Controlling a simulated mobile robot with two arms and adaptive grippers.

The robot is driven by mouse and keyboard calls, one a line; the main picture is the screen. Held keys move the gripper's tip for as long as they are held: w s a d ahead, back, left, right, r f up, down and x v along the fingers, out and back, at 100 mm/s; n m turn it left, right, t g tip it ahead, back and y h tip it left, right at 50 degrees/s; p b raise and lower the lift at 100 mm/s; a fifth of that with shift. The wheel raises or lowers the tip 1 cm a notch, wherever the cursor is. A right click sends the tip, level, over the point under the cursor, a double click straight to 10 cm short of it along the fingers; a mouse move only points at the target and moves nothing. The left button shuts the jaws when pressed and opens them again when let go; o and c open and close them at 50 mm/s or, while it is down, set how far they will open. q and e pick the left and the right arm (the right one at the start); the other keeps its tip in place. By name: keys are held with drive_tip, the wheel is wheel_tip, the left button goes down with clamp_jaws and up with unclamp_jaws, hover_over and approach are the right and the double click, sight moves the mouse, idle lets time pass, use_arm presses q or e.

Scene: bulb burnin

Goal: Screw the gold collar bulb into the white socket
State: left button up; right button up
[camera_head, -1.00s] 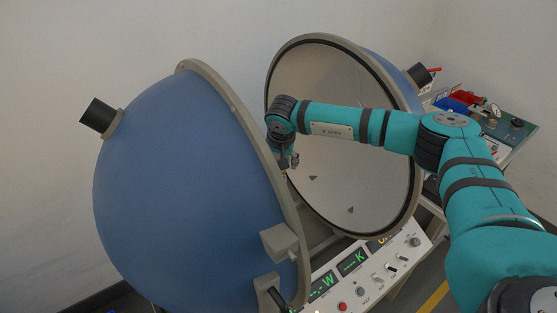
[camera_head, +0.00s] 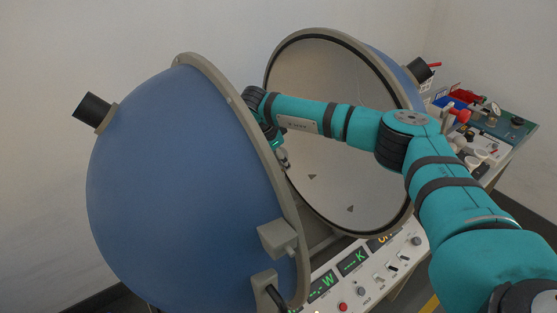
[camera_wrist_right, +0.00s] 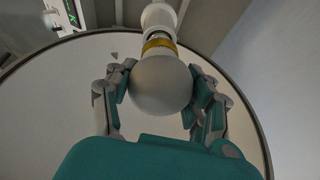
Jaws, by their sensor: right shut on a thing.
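The bulb has a white round globe (camera_wrist_right: 160,84) and a gold collar (camera_wrist_right: 159,44), seen in the right wrist view. My right gripper (camera_wrist_right: 160,82) is shut on the globe, with a finger on each side. Beyond the collar is a white socket (camera_wrist_right: 158,17), in line with the bulb. The collar is at the socket's mouth; I cannot tell how deep the base sits. In the head view my right gripper (camera_head: 282,158) is between the two halves of the blue sphere, partly hidden by the left half. The bulb and socket are not clear there. My left gripper is not in view.
The left blue half-shell (camera_head: 185,190) and the open right half-shell with its pale inside (camera_head: 325,120) stand close around my right arm. A control panel (camera_head: 365,275) lies below them. A cluttered bench (camera_head: 510,140) is at the right.

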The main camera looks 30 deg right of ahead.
drive_tip(key=m+g, duration=0.1)
drive_tip(key=m, duration=0.3)
drive_tip(key=shift+a+f+g, duration=0.1)
drive_tip(key=shift+a+g, duration=0.1)
drive_tip(key=shift+g, duration=0.2)
drive_tip(key=m+g, duration=0.1)
drive_tip(key=m, duration=0.1)
drive_tip(key=m+b, duration=0.1)
drive_tip(key=m, duration=0.2)
drive_tip(key=shift+s+g, duration=0.1)
drive_tip(key=shift+g, duration=0.3)
drive_tip(key=m+g+b, duration=0.1)
drive_tip(key=m, duration=0.2)
drive_tip(key=shift+f+m+y, duration=0.1)
drive_tip(key=shift+m+y, duration=0.2)
drive_tip(key=shift+y, duration=0.1)
drive_tip(key=shift+m+g+b, duration=0.3)
drive_tip(key=shift+m+b, duration=0.1)
drive_tip(key=shift+b, duration=0.1)
drive_tip(key=shift+r, duration=0.2)
drive_tip(key=o, duration=1.1)
